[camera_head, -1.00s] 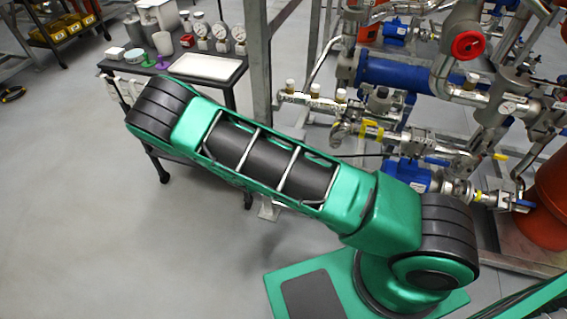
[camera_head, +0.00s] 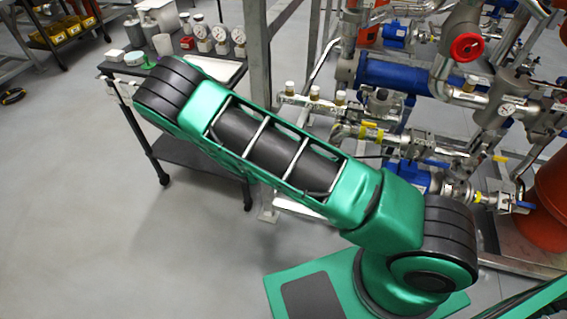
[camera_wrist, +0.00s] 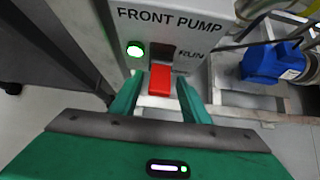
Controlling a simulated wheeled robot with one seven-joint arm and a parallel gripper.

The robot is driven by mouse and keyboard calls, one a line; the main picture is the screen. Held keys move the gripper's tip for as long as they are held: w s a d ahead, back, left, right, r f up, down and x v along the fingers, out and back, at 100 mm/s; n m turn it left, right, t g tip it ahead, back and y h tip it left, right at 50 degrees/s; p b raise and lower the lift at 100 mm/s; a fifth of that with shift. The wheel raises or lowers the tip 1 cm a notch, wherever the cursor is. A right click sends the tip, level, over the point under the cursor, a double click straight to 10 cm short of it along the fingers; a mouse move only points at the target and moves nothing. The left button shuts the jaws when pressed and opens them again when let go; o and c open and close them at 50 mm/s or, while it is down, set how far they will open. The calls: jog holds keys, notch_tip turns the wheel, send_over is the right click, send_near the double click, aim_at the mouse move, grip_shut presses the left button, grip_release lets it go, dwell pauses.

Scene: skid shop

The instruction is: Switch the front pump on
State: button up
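The grey front pump panel (camera_wrist: 172,25) fills the upper middle of the wrist view, with the words FRONT PUMP and RUN on it. A round green lamp (camera_wrist: 135,50) on it is lit. A red switch handle (camera_wrist: 160,80) sticks out below a dark opening (camera_wrist: 160,53) beside the word RUN. My gripper (camera_wrist: 159,82) has one finger on each side of the red handle, with narrow gaps visible, so it looks open around it. Whether a finger touches the handle cannot be told. In the head view the gripper and panel are hidden behind my arm.
A blue motor or pump (camera_wrist: 275,62) stands right of the panel. In the head view, piping with a red handwheel (camera_head: 467,46) and a blue cylinder (camera_head: 393,76) fills the right. A dark cart (camera_head: 195,152) with gauges and a tray stands behind my arm.

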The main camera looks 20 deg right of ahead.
jog(key=shift+s+a+r, duration=0.2)
jog(key=shift+a+r, duration=0.05)
jog(key=shift+r, duration=0.05)
jog(key=v, duration=1)
